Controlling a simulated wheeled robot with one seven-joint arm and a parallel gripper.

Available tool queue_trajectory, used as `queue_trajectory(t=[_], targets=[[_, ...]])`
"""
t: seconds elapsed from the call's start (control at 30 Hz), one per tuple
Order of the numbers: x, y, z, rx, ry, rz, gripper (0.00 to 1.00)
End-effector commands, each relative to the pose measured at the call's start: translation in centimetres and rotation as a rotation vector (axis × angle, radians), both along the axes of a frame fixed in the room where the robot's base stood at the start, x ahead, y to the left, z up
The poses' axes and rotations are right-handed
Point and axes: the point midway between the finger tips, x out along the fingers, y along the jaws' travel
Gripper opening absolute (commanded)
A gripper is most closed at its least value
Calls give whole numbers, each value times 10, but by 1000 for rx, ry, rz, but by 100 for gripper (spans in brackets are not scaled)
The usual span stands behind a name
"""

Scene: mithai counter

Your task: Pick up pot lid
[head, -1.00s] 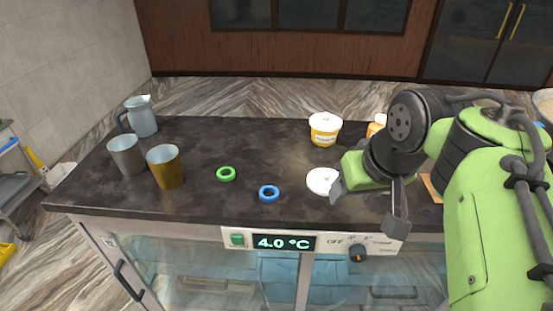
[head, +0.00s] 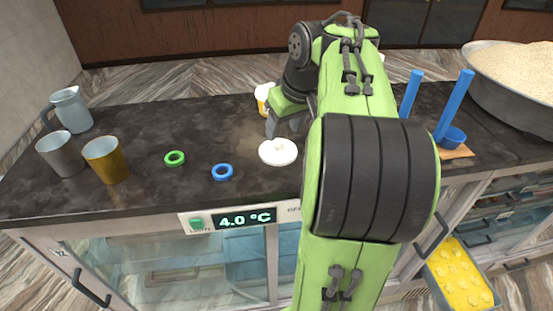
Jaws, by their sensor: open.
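The pot lid (head: 278,153) is a white disc with a small knob, lying flat on the dark counter. My gripper (head: 283,126) is just behind the lid, a little above the counter, with one dark finger visible. It is open and apart from the lid; its other finger is hidden by my arm. My green and black arm covers the counter right of the lid.
A blue ring (head: 222,172) and a green ring (head: 175,158) lie left of the lid. A gold cup (head: 106,160), a grey cup (head: 60,154) and a jug (head: 72,110) stand farther left. A yellow-and-white tub (head: 263,98) is partly hidden behind my gripper. A large bowl (head: 510,95) stands right.

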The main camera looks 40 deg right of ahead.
Motion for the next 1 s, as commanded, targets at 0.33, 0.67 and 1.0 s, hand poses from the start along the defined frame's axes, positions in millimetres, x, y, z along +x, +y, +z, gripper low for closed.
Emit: queue_trajectory(t=[0.33,0.67,1.0], targets=[[17,0,-50,0,0,1,52],[17,-1,-49,-1,-1,0,34],[17,-1,-48,-1,-1,0,0]])
